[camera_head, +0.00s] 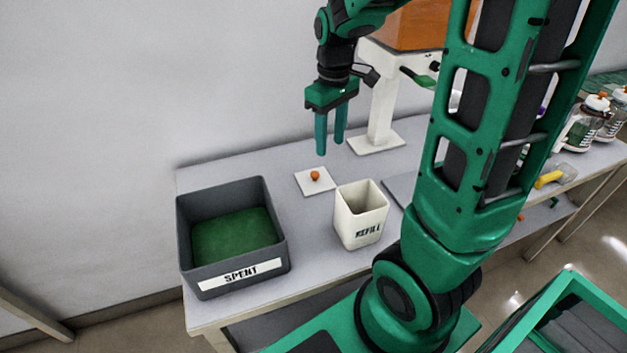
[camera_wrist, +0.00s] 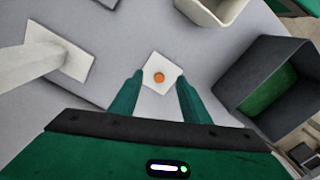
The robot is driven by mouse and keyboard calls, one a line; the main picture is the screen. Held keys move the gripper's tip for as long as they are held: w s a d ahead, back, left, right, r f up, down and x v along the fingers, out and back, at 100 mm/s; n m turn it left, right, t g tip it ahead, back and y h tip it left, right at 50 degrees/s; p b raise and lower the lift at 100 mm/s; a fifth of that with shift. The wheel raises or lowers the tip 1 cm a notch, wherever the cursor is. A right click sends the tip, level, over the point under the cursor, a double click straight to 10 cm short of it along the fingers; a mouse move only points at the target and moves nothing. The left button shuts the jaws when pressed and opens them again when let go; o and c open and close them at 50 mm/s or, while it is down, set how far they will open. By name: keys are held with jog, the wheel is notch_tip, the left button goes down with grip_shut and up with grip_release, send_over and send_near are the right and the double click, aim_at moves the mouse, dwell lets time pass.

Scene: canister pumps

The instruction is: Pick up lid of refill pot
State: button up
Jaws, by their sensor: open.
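The refill pot (camera_head: 360,214) is a white square pot marked REFILL and stands on the table with its top open. Part of it shows at the top of the wrist view (camera_wrist: 213,8). The lid (camera_head: 313,181) is a flat white square with an orange knob and lies on the table behind and left of the pot. In the wrist view the lid (camera_wrist: 151,87) sits between and beyond my fingertips. My gripper (camera_head: 330,148) is open and empty, pointing down above the table, with its fingertips apart from the lid.
A grey SPENT bin (camera_head: 234,272) with a green bottom stands left of the pot. A white stand (camera_head: 381,100) with an orange-brown box on top rises behind my gripper. Several bottles (camera_head: 592,120) and a yellow object (camera_head: 548,179) are at the right. Bare table surrounds the lid.

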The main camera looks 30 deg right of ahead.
aim_at(315, 173)
jog(key=shift+w+a+f+n, duration=0.3)
jog(key=shift+w+f, duration=0.35)
jog(key=shift+f, duration=1.45)
jog(key=shift+w+a+f+n, duration=0.3)
jog(key=shift+w+f, duration=0.4)
jog(key=shift+f, duration=1.35)
jog(key=shift+w+a+f+n, duration=0.15)
jog(key=shift+w+f+n, duration=0.4)
jog(key=shift+f, duration=1.55)
jog(key=shift+w, duration=0.1)
grip_shut()
